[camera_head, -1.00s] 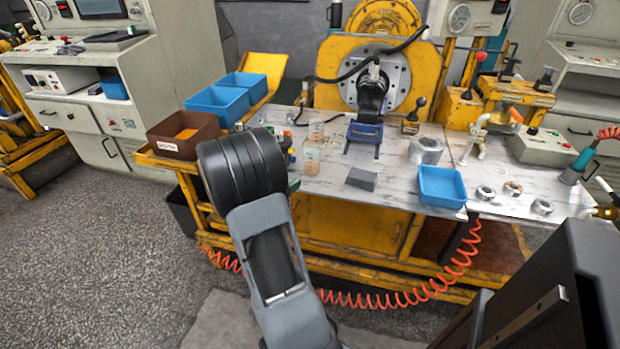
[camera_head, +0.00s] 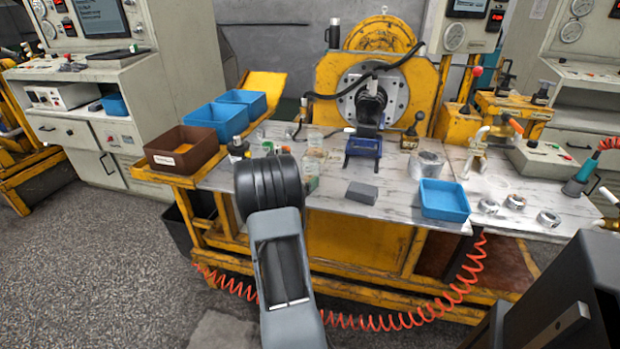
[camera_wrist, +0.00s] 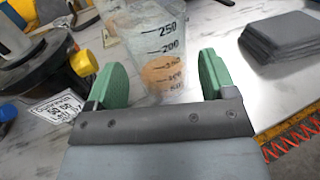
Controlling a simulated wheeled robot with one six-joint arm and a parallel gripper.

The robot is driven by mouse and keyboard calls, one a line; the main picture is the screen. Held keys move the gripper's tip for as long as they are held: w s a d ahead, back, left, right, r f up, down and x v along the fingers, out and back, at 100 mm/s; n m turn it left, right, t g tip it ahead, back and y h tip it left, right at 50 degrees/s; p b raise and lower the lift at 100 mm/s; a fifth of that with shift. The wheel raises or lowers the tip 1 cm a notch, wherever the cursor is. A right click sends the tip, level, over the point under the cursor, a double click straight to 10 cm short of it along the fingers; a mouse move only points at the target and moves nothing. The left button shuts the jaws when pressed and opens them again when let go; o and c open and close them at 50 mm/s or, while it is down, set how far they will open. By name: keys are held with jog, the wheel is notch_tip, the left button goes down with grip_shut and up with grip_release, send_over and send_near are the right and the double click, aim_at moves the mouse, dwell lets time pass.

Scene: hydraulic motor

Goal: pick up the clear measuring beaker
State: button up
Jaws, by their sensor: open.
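The clear measuring beaker (camera_wrist: 152,50) stands on the table in the wrist view, with black graduation marks and orange contents low inside. It shows between and just beyond the green fingers of my gripper (camera_wrist: 156,78), which are spread apart. I cannot tell whether either finger touches it. In the head view a clear beaker (camera_head: 314,159) stands just past the end of my arm, and another clear vessel (camera_head: 314,134) stands behind it. My gripper (camera_head: 311,184) is mostly hidden by my arm there; only a bit of green shows.
A dark labelled canister with yellow knobs (camera_wrist: 32,62) stands close on the left in the wrist view. Dark grey pads (camera_wrist: 284,36) lie on the right. Brown (camera_head: 180,150) and blue (camera_head: 216,122) bins line the table's left side; a blue tray (camera_head: 444,199) sits right.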

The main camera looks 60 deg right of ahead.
aim_at(305, 177)
jog(key=shift+d+f, duration=0.1)
jog(key=shift+d, duration=1.8)
jog(key=c, duration=0.7)
